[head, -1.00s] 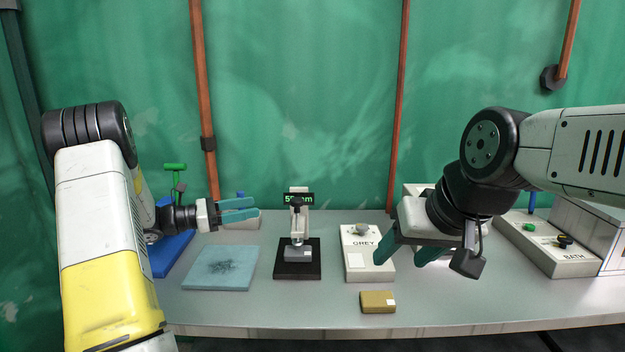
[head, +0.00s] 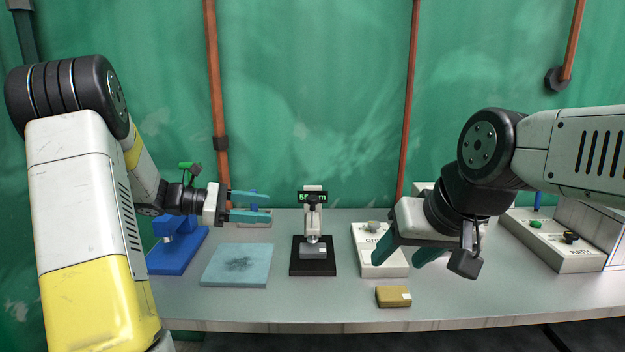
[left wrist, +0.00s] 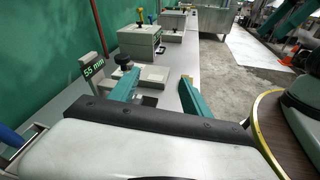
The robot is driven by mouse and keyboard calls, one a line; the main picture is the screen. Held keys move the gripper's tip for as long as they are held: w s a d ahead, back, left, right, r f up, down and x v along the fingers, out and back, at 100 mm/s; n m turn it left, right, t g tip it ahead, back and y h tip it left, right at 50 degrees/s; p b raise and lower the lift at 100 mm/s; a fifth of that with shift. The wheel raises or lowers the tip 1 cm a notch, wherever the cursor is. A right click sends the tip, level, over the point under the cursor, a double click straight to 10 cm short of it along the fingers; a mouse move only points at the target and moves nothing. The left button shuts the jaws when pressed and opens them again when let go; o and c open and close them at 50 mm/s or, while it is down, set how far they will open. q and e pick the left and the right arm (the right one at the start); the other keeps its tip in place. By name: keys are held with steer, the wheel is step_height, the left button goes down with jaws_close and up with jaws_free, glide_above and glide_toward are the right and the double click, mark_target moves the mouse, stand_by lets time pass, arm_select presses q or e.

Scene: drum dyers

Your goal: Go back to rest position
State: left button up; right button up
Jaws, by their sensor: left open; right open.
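My left gripper (head: 248,205) has teal fingers, spread apart and empty, held above the back left of the bench in the head view. In the left wrist view its fingers (left wrist: 158,92) show apart with nothing between them. My right gripper (head: 411,252) is open, its teal fingers pointing down in front of a grey-white box (head: 372,262), partly hiding it. No object shows between the right fingers.
The grey bench (head: 340,295) holds a blue stand (head: 178,252), a light blue pad (head: 238,265), a gauge with a green display on a black base (head: 314,268), a tan block (head: 393,297) and the BATH control box (head: 555,250). A green wall is behind; the front middle is mostly clear.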

arm_select(q)
steer(key=s+d+r+m+g+y, duration=0.15)
steer(key=s+m+y, duration=0.35)
steer(key=s, duration=0.5)
steer(key=s+d+r+m+y, duration=0.2)
steer(key=s+m+y, duration=0.1)
steer(key=s+m, duration=0.5)
steer(key=s+a+m+t+y, duration=0.4)
steer(key=s+m, duration=0.1)
steer(key=s, duration=0.2)
steer(key=shift+a+r+m+y, duration=0.25)
steer(key=shift+r+m+y, duration=0.1)
steer(key=shift+m+y, duration=0.05)
